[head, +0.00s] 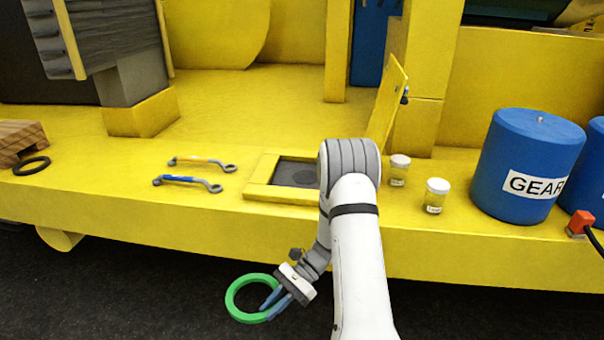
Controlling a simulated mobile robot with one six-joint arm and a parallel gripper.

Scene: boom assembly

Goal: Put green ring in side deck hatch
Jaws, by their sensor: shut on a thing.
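The green ring (233,292) is in front of and below the deck's front edge, above the dark ground. My gripper (272,303) is shut on the right side of the ring's band, with its blue fingers across it. The side deck hatch (259,191) is a square yellow frame with a dark recess in the deck. Its yellow lid (388,103) stands raised at the right. My arm hides the right part of the hatch opening.
Two wrenches (188,180) lie left of the hatch. Two small jars (436,196) stand right of it, near blue drums (527,165). A black ring (31,166) and a wooden block (20,139) are at the far left. The deck's front edge lies between the ring and the hatch.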

